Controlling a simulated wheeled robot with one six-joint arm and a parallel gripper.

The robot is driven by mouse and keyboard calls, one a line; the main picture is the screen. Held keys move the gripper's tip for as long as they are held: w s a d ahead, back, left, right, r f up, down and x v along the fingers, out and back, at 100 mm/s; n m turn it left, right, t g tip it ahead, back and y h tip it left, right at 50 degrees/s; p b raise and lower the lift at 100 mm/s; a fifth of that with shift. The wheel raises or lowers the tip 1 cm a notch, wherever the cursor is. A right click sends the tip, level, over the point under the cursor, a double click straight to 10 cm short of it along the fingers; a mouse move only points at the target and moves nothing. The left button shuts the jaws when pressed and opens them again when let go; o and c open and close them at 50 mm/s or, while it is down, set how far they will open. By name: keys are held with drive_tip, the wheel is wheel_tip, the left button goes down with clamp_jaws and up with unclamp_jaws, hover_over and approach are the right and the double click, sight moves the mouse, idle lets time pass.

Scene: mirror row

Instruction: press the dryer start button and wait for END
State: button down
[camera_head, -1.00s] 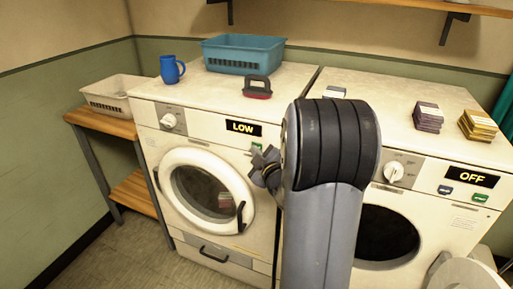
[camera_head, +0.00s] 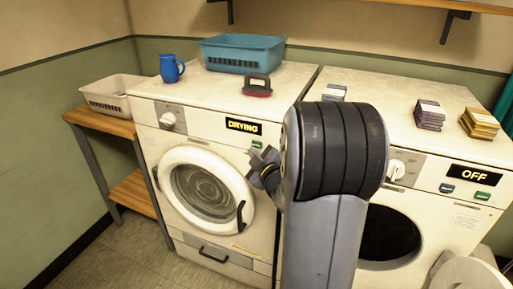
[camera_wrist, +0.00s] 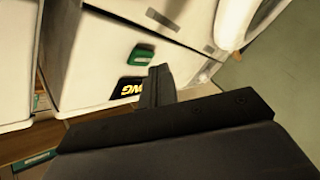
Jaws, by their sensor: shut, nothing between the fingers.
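The left machine (camera_head: 160,230) is the dryer, and its display (camera_head: 244,127) reads DRYING. Its round door (camera_head: 205,190) is closed, with blurred contents behind the glass. A green button (camera_head: 257,144) sits below the display; it also shows in the wrist view (camera_wrist: 141,56), beside the partly covered display (camera_wrist: 131,88). My gripper (camera_head: 256,165) is in front of the panel just below the green button. In the wrist view the gripper (camera_wrist: 157,77) is shut and empty, its tips close to the green button. I cannot tell whether they touch it.
The right machine (camera_head: 450,215) has a display (camera_head: 472,175) reading OFF. Several stacked packs (camera_head: 479,124) lie on the right one. A shelf (camera_head: 470,8) hangs above.

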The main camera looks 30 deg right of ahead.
drive_tip(key=s+a+b, duration=0.1)
drive_tip(key=a, duration=0.1)
drive_tip(key=s+a+b, duration=0.1)
drive_tip(key=s+a, duration=0.1)
idle(0.6)
drive_tip(key=shift+d, duration=0.1)
idle(0.5)
drive_tip(key=p, duration=0.1)
drive_tip(key=d+p, duration=0.1)
drive_tip(key=shift+w+r+p, duration=0.2)
drive_tip(key=shift+w+p, duration=0.15)
drive_tip(key=shift+w, duration=0.05)
drive_tip(key=shift+p, duration=0.85)
drive_tip(key=shift+s+a+f+b, duration=0.1)
drive_tip(key=shift+s+a+b, duration=0.5)
drive_tip(key=shift+s+a, duration=0.35)
drive_tip(key=shift+s+a+f+b, duration=0.1)
drive_tip(key=shift+s+a+b, duration=0.55)
drive_tip(key=shift+a, duration=0.5)
